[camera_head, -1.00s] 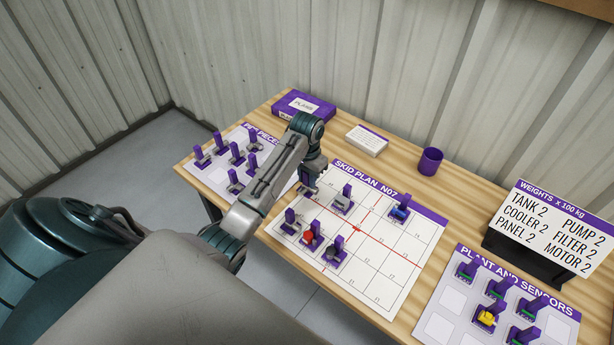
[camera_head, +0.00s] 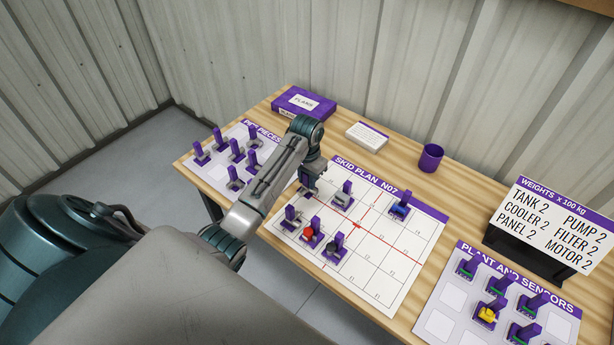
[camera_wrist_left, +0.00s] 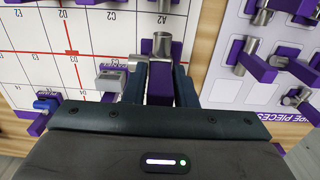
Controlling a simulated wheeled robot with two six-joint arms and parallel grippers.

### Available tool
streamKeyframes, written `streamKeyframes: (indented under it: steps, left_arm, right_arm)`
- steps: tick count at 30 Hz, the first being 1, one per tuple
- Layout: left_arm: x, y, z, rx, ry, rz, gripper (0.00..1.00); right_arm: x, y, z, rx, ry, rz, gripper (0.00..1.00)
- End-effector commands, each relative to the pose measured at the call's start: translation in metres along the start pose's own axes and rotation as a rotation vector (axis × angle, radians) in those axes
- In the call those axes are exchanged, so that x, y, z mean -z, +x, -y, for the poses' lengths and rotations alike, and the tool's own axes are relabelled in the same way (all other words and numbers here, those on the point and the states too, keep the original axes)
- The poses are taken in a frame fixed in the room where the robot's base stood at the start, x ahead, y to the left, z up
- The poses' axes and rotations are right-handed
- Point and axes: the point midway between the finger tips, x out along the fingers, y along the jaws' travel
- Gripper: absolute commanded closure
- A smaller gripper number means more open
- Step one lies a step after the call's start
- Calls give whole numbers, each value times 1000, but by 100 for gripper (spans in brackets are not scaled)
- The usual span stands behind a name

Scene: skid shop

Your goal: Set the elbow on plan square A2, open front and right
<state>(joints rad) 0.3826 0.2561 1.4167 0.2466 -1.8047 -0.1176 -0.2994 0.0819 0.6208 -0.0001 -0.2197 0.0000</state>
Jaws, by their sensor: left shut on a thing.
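My left gripper (camera_head: 309,188) is over the left part of the skid plan (camera_head: 385,280). In the left wrist view the left gripper (camera_wrist_left: 160,80) is shut on the purple tab of a grey pipe piece, the elbow (camera_wrist_left: 161,44). The elbow's round grey end shows beyond the fingertips. I cannot tell whether it touches the plan, or which square is under it. In the head view my gripper mostly hides it. My right gripper is not in view.
Near the elbow, a grey box piece (camera_wrist_left: 110,80) stands on the plan, with a blue piece (camera_head: 400,209) further right. A grey pipe piece (camera_head: 290,218), red piece (camera_head: 309,233) and black piece (camera_head: 334,248) line the front. Pipe pieces stand on a sheet (camera_head: 215,172) at left.

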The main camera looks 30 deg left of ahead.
Motion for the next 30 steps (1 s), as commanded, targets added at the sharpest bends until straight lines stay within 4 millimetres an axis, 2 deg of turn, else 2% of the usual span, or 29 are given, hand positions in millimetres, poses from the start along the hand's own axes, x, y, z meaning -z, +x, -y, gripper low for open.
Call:
streamKeyframes:
  steps: [18,30]
  left_arm:
    - [0,32,0,0,1,0,100]
    - [0,34,0,0,0,0,100]
  right_arm:
    - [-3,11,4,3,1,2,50]
    - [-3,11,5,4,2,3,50]
